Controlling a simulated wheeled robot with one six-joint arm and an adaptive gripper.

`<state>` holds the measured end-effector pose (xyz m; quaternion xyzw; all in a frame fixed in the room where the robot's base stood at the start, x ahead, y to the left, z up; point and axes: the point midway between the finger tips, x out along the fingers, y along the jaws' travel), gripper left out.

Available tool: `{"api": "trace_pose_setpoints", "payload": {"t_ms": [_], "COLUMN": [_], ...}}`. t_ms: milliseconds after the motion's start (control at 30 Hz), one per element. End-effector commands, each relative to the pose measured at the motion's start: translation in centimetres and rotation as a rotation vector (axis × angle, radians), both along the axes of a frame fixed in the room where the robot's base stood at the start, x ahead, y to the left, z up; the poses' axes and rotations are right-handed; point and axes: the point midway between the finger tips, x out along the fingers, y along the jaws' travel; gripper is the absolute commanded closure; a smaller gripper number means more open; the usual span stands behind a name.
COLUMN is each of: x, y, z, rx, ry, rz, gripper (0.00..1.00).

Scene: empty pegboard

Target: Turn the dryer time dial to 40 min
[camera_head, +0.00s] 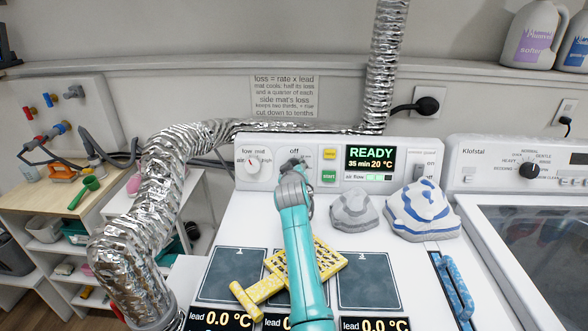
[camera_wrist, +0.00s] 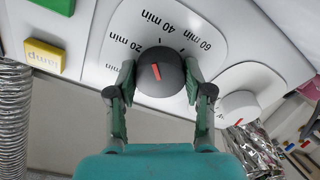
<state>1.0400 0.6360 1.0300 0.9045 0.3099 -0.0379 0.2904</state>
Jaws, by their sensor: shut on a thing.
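The dryer time dial (camera_wrist: 165,84) is a dark round knob with a red pointer line. It shows in the wrist view on a white panel, with printed marks for 20, 40 and 60 min around it. Its red pointer lies between the 20 min and 40 min marks, nearer 40. My gripper (camera_wrist: 159,72) has one finger on each side of the dial and is shut on it. In the head view my gripper (camera_head: 295,170) is at the control panel (camera_head: 240,180) and hides the dial. The dryer display (camera_head: 370,159) reads READY, 35 min 20 °C.
A white low/med knob (camera_head: 253,162) is left of the time dial. A yellow lamp button (camera_head: 329,153) and a green start button (camera_head: 328,176) are right of it. A yellow perforated piece (camera_head: 330,262) and lumpy cloths (camera_head: 422,212) lie on the dryer top. A silver hose (camera_head: 150,205) runs at left.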

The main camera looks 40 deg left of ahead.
Motion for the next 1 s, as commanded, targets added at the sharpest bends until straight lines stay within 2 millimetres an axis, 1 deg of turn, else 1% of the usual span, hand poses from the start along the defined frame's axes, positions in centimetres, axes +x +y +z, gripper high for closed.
{"api": "trace_pose_setpoints", "payload": {"t_ms": [200,433,967,1000], "x": [-0.01,-0.02,-0.03,-0.03], "y": [-0.04,-0.03,-0.03,-0.03], "z": [-0.22,-0.24,-0.28,-0.28], "rx": [0.102,0.163,0.182,0.182], "ry": [0.066,0.105,0.117,0.117], "rz": [-0.041,-0.064,-0.072,-0.072], "gripper": [0.84,0.84,0.84,0.44]}}
